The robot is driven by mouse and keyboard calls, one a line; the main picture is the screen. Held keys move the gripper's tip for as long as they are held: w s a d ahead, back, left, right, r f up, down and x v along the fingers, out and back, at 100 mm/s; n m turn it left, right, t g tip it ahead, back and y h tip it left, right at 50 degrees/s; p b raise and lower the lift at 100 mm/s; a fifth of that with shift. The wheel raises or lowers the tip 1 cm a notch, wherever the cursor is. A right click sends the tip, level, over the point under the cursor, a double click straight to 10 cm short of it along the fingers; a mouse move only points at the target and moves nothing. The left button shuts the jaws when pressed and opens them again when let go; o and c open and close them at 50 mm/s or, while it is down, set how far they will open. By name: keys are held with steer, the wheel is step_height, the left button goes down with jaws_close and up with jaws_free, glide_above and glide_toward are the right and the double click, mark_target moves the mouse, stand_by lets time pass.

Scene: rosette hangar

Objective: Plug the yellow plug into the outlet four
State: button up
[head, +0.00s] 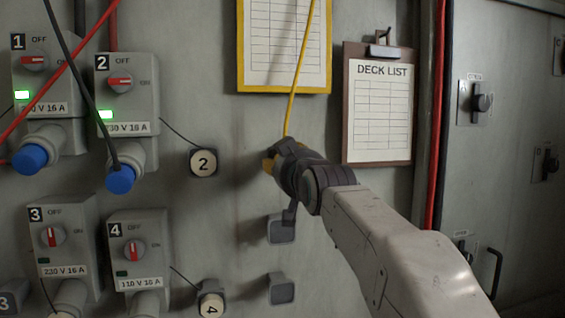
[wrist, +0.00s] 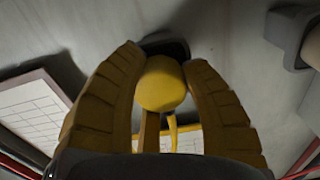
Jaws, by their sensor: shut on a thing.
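The yellow plug (head: 268,165) is at the wall, right of the outlets, with its yellow cable (head: 298,70) running up from it. My gripper (head: 277,156) is shut on the plug, and the wrist view shows its round yellow end (wrist: 160,84) between the two fingers. A dark holder (wrist: 165,46) is just behind the plug there; I cannot tell whether they touch. Outlet four (head: 140,250) is at lower left, marked 4 and 110 V 16 A. Its red switch is upright and its lamp is dark. The top of its socket (head: 146,303) shows; the bottom edge cuts off the opening.
Outlets 1 (head: 45,80) and 2 (head: 128,90) hold blue plugs and have lit green lamps. Outlet 3 (head: 62,240) is left of outlet four. A round cap marked 4 (head: 211,304) hangs beside outlet four. Empty-looking holders (head: 282,290) and a clipboard (head: 378,110) are nearby.

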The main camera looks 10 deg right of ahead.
steer(key=shift+s, duration=0.1)
steer(key=shift+s+b, duration=1.6)
steer(key=shift+s, duration=1.2)
